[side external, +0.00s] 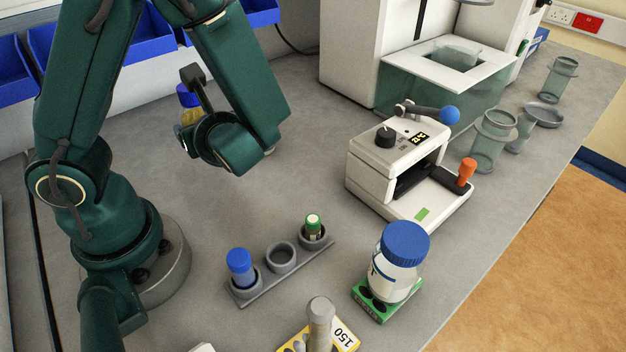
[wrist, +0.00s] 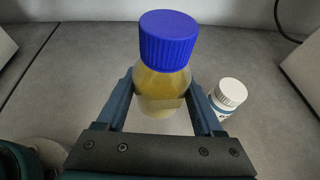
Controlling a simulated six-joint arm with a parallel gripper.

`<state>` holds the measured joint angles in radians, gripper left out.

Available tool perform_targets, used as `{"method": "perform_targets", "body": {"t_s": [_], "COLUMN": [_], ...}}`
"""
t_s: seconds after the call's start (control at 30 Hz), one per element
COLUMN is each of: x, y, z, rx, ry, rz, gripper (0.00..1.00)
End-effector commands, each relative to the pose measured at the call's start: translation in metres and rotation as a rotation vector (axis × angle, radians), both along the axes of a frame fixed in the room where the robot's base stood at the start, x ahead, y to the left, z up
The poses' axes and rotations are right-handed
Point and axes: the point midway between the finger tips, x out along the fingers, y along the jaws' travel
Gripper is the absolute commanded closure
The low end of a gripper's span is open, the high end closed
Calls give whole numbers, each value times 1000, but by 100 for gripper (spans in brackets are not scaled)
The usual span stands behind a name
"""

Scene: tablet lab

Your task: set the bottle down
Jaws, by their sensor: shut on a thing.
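The bottle (wrist: 163,80) has a ribbed blue screw cap and clear walls with yellow contents. It sits between the two fingers of my gripper (wrist: 159,98), which is shut on it below the shoulder. In the side view the bottle (side external: 188,105) shows behind my gripper (side external: 192,112) at the upper left, roughly upright. Its lower part is hidden behind my wrist there and by the gripper in the wrist view, so I cannot tell whether its base touches the bench.
A small white-capped bottle (wrist: 229,97) stands right of the held bottle. A tube rack (side external: 283,265), a white instrument (side external: 395,165), a blue-lidded jar (side external: 399,265) on a green box and several glass vessels (side external: 490,140) stand farther right. Blue bins (side external: 120,50) line the back. The mid-bench (side external: 280,195) is clear.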

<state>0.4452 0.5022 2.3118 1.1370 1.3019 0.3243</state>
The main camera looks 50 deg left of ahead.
Motion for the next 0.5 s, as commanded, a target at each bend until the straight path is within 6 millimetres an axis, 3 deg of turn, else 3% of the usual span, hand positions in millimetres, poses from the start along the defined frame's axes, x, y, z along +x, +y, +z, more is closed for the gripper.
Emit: {"method": "perform_targets", "body": {"t_s": [0.23, 0.5], "x": [0, 1], "y": [0, 0], "z": [32, 98], "rx": [-6, -6], "ry": [-14, -18], "rz": [3, 4], "gripper": [100, 100]}}
